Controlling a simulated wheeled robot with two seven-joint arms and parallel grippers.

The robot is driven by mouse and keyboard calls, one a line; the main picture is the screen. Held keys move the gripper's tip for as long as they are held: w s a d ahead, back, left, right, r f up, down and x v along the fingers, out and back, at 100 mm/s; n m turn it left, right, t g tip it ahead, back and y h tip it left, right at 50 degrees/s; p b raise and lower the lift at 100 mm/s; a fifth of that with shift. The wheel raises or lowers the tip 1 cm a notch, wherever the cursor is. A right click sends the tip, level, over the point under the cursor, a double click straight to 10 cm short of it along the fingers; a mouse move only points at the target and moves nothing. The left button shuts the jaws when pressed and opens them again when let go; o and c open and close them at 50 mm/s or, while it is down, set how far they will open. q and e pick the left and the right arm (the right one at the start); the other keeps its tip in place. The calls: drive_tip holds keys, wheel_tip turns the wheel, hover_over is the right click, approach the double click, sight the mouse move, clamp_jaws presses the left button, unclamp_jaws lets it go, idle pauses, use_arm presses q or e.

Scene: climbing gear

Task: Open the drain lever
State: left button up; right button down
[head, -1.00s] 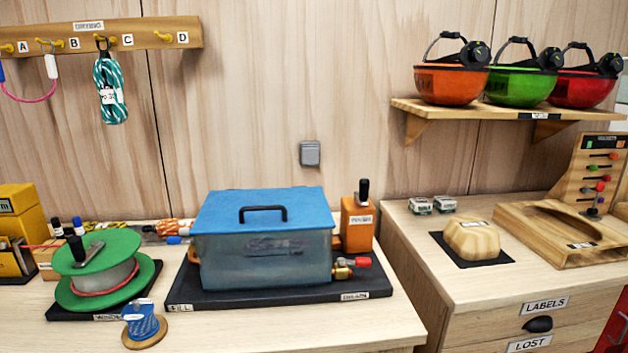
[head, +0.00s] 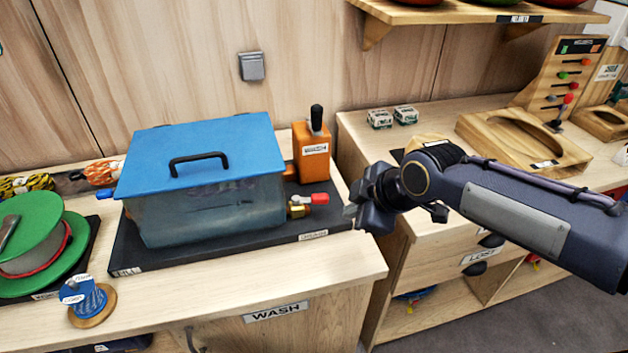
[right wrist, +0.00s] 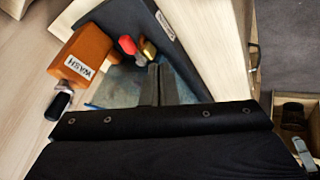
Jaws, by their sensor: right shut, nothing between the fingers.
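The drain lever (head: 319,198) is a small red handle on a brass valve (head: 299,207) at the right side of the wash tub (head: 205,215). The tub is translucent blue-grey with a blue lid (head: 200,152) and stands on a black tray (head: 150,260). My right gripper (head: 352,212) is just right of the lever, apart from it, with its fingers shut and empty. In the right wrist view the red lever (right wrist: 128,47) and brass valve (right wrist: 148,49) lie beyond the shut fingertips (right wrist: 158,68). My left gripper is not in view.
An orange block with a black handle (head: 312,150) stands behind the valve. A green spool (head: 35,235) and blue spool (head: 90,302) stand at left. A gap separates this bench from the drawer cabinet (head: 400,250).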

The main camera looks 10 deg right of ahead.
sight(310, 199)
drive_tip(key=shift+n, duration=0.4)
drive_tip(key=w+f, duration=0.2)
drive_tip(key=w, duration=0.1)
drive_tip(key=w+a+f, duration=0.1)
drive_tip(key=w+f, duration=0.2)
drive_tip(key=w+a+f, duration=0.1)
drive_tip(key=w+f, duration=0.1)
drive_tip(key=w, duration=0.2)
drive_tip(key=shift+w+a+f, duration=0.1)
drive_tip(key=shift+a+f, duration=0.15)
drive_tip(key=shift+f, duration=0.1)
